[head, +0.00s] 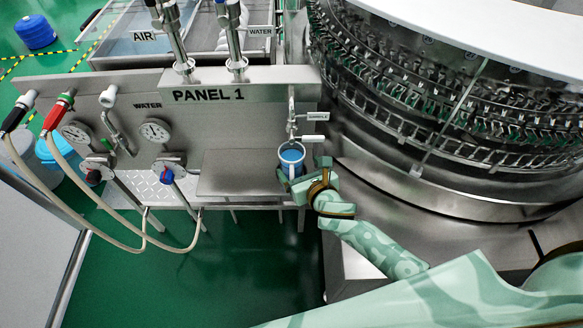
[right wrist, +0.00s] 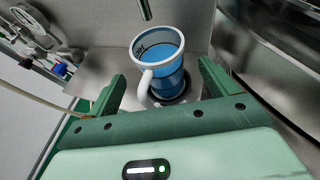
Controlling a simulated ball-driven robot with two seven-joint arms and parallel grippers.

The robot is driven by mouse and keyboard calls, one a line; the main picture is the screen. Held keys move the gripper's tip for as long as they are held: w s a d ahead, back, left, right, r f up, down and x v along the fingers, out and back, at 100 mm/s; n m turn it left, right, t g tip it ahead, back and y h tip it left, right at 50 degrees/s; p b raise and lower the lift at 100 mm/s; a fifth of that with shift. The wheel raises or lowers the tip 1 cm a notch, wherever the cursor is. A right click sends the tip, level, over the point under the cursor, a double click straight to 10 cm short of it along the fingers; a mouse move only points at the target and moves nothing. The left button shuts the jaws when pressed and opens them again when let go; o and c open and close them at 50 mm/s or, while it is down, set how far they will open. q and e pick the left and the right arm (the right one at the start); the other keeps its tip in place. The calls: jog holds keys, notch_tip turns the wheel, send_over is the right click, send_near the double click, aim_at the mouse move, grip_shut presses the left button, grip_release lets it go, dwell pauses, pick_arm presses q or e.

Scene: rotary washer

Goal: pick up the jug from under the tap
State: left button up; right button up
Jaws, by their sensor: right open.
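A blue jug (head: 291,157) with a white rim and handle stands upright under the sample tap (head: 292,125) at the right end of the panel. It holds blue liquid or has a blue inside; I cannot tell which. My right gripper (head: 304,170) is at the jug's right side in the head view. In the right wrist view the jug (right wrist: 160,68) is beyond and between the open fingers of my right gripper (right wrist: 162,90), with its white handle (right wrist: 145,82) facing my gripper. The fingers do not appear to touch it. My left gripper is not in view.
A steel shelf (head: 235,174) extends left of the jug. The steel panel (head: 215,105) with gauges and hoses stands behind it. The large rotary washer (head: 440,120) is close on the right. Green floor (head: 250,260) lies below.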

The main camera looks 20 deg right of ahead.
aim_at(297, 161)
jog(key=x, duration=0.1)
jog(key=b+x, duration=0.1)
jog(key=x, duration=0.3)
jog(key=shift+w+r, duration=0.3)
jog(key=shift+r, duration=0.05)
jog(key=shift+s+r, duration=0.1)
jog(key=c, duration=1.3)
jog(key=shift+r, duration=0.1)
